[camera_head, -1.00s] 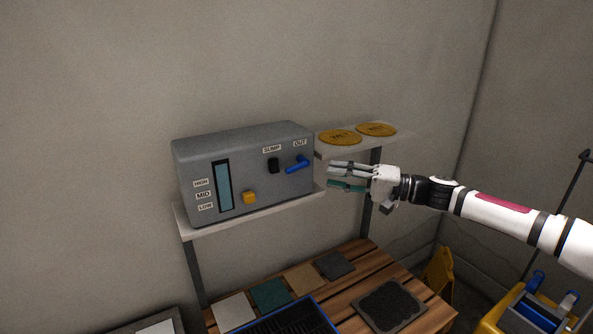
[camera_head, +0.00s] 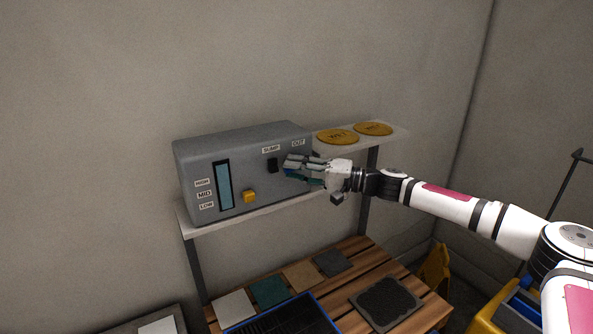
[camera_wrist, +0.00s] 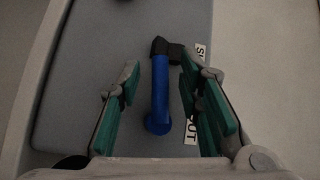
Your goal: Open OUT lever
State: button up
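The grey control box (camera_head: 236,176) stands on the shelf against the wall, with a SUMP label and an OUT label at its right end. My gripper (camera_head: 296,170) is in front of the OUT label and hides most of the blue OUT lever. In the wrist view the blue lever (camera_wrist: 159,90) lies between the two teal-padded fingers of my gripper (camera_wrist: 154,100). The fingers are open, with a gap on each side of the lever. The black part (camera_wrist: 165,47) beyond the lever's far end looks like the SUMP switch (camera_head: 272,165).
A yellow knob (camera_head: 249,196) and a blue level window (camera_head: 223,186) are on the box's front. Two yellow discs (camera_head: 337,136) lie on the shelf to the right. Below is a wooden slatted table (camera_head: 345,287) with several square tiles and a blue-edged tray.

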grip_shut()
jog(key=shift+r+m+y, duration=0.3)
jog(key=shift+m+y, duration=0.4)
jog(key=shift+o, duration=0.9)
grip_release()
jog(key=shift+d, duration=0.15)
jog(key=v, duration=1.1)
jog(key=shift+s+d, duration=0.2)
jog(key=shift+d, duration=0.15)
